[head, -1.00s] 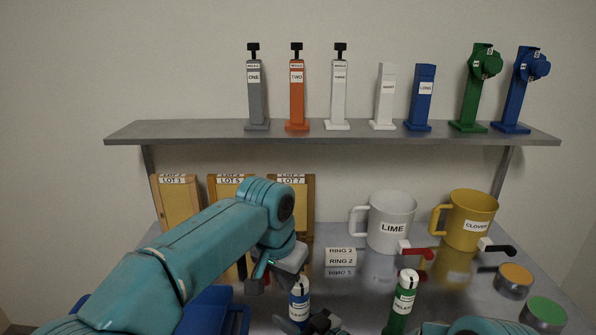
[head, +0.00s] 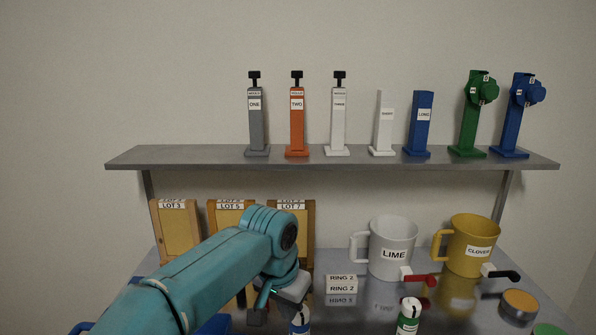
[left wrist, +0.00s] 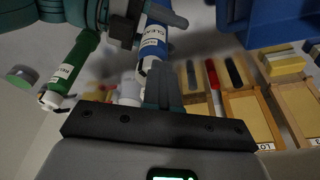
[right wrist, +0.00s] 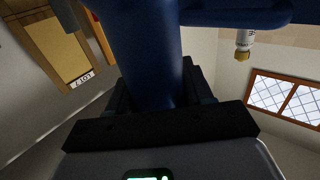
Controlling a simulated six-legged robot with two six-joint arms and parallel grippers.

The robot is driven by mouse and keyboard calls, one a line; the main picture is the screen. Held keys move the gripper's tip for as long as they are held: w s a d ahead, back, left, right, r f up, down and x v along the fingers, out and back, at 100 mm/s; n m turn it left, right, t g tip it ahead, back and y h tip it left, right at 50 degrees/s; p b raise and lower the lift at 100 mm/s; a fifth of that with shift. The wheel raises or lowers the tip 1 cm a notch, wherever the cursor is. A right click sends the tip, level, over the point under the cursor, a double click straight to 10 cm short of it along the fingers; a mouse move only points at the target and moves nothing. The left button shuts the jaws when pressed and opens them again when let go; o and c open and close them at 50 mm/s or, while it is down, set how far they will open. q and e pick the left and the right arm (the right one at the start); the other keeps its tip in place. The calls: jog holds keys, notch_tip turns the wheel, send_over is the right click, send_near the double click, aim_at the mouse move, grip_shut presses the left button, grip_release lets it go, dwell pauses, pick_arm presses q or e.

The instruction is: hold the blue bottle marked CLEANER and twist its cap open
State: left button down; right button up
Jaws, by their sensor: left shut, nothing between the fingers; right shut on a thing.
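The blue CLEANER bottle (head: 300,326) shows at the bottom edge of the head view, its white, dark-striped cap just below my left gripper (head: 275,303). In the left wrist view the bottle (left wrist: 154,42) points its cap end towards my left gripper (left wrist: 163,75). The left fingers are shut and empty beside the cap; I cannot tell if they touch it. My right gripper (right wrist: 155,88) is shut on the bottle's blue body (right wrist: 138,40). Its dark jaws (left wrist: 122,28) also show around the bottle in the left wrist view. The head view does not show the right gripper.
A green bottle (head: 408,318) stands right of the blue one. A LIME mug (head: 392,247) and a yellow CLOVER mug (head: 470,245) stand behind, with wooden LOT frames (head: 175,232) at the left. A grey shelf (head: 200,156) spans above.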

pick_arm(q)
jog(key=shift+s+d, duration=0.1)
jog(key=shift+d, duration=0.05)
jog(key=shift+s+d, duration=0.25)
jog(key=shift+d, duration=0.45)
jog(key=shift+s, duration=0.2)
jog(key=w+v, duration=0.1)
jog(key=v, duration=0.5)
jog(key=shift+d, duration=0.25)
jog(key=shift+s+r, duration=0.15)
